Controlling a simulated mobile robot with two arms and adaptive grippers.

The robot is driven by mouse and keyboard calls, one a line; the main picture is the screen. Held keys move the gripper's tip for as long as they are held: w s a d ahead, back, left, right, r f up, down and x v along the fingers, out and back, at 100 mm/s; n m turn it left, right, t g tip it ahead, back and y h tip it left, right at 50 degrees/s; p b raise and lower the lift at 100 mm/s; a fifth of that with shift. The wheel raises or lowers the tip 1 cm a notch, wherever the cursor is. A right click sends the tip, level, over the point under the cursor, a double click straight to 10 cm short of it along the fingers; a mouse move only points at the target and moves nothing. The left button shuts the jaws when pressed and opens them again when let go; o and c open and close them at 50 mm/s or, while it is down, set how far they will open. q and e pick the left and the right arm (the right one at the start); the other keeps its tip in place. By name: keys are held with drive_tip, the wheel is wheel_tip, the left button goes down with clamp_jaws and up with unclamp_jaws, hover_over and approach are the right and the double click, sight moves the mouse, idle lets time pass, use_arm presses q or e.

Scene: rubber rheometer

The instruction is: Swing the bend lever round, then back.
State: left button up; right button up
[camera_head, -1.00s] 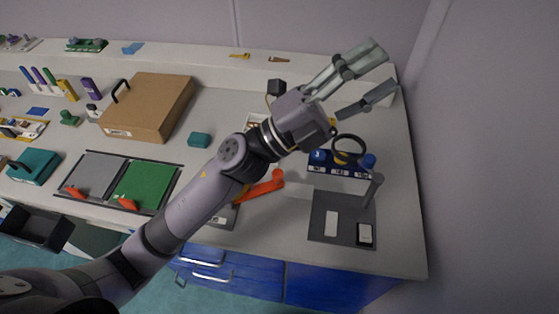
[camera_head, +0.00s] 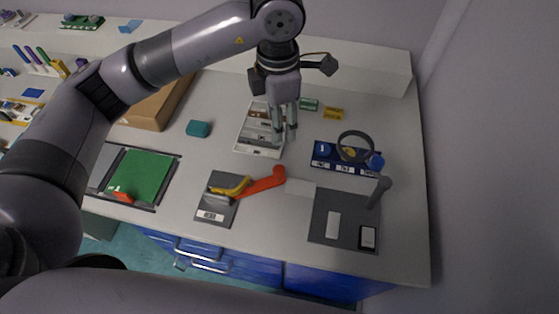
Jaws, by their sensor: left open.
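An orange-red lever (camera_head: 262,185) with a round knob end reaches right and up from a small dark grey plate (camera_head: 213,207). A yellow part (camera_head: 232,187) lies along its left end, and the plate bears a white label too small to read. I take this lever as the bend lever. My left gripper (camera_head: 286,134) points down with its fingers open, over or in a white compartment tray (camera_head: 247,149), behind the lever and apart from it. Whether the fingertips touch anything in the tray is unclear. My right gripper is out of view.
Right of the lever stand a dark plate (camera_head: 319,228) with a grey upright handle (camera_head: 379,191) and a blue rack (camera_head: 326,163) with a black ring (camera_head: 354,147).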

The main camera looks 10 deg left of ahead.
sight(279, 169)
use_arm(q)
wheel_tip(279, 169, down, 16)
drive_tip(key=p, duration=0.4)
drive_tip(key=shift+s+f, duration=0.1)
drive_tip(key=shift+s, duration=0.05)
drive_tip(key=shift+f+p, duration=0.3)
drive_tip(key=shift+f, duration=0.2)
clamp_jaws()
